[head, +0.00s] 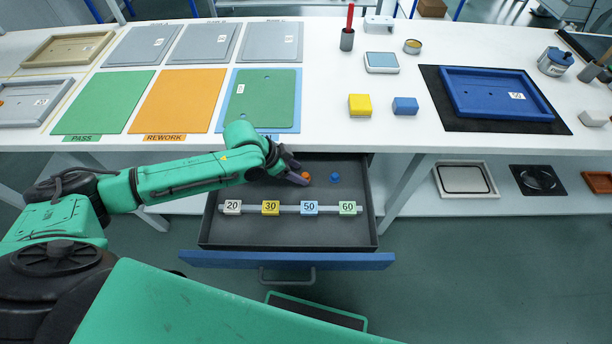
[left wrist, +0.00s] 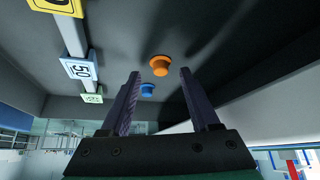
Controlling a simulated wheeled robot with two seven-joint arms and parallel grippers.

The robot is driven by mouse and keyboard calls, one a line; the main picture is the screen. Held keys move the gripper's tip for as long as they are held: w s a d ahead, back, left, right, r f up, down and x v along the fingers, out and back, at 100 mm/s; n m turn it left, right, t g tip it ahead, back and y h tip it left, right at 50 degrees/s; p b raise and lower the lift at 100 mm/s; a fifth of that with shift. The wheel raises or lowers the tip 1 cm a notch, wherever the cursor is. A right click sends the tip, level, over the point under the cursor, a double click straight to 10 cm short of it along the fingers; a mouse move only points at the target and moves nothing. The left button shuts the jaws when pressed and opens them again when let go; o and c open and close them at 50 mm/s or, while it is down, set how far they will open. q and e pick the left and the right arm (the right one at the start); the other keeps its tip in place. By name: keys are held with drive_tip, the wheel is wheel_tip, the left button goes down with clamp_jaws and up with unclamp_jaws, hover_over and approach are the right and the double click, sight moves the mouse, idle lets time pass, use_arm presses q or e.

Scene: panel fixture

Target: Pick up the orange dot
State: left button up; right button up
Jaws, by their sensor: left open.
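The orange dot (head: 306,176) is a small round knob-like piece inside the open drawer (head: 290,232), near its back. In the left wrist view the orange dot (left wrist: 160,65) lies beyond the fingertips, roughly between their lines. My left gripper (head: 298,176) reaches into the drawer beside the dot; its dark fingers are open and empty in the left wrist view (left wrist: 158,82). Whether a finger touches the dot cannot be told. A blue dot (head: 335,177) sits just right of the orange one. My right gripper is not in view.
A rail in the drawer carries labels 20 (head: 232,207), 30 (head: 270,208), 50 (head: 309,208) and 60 (head: 347,208). The white table (head: 330,135) edge overhangs the drawer's back. The drawer's front floor is clear.

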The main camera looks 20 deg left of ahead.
sight(305, 177)
use_arm(q)
drive_tip(key=shift+x, duration=1.1)
clamp_jaws()
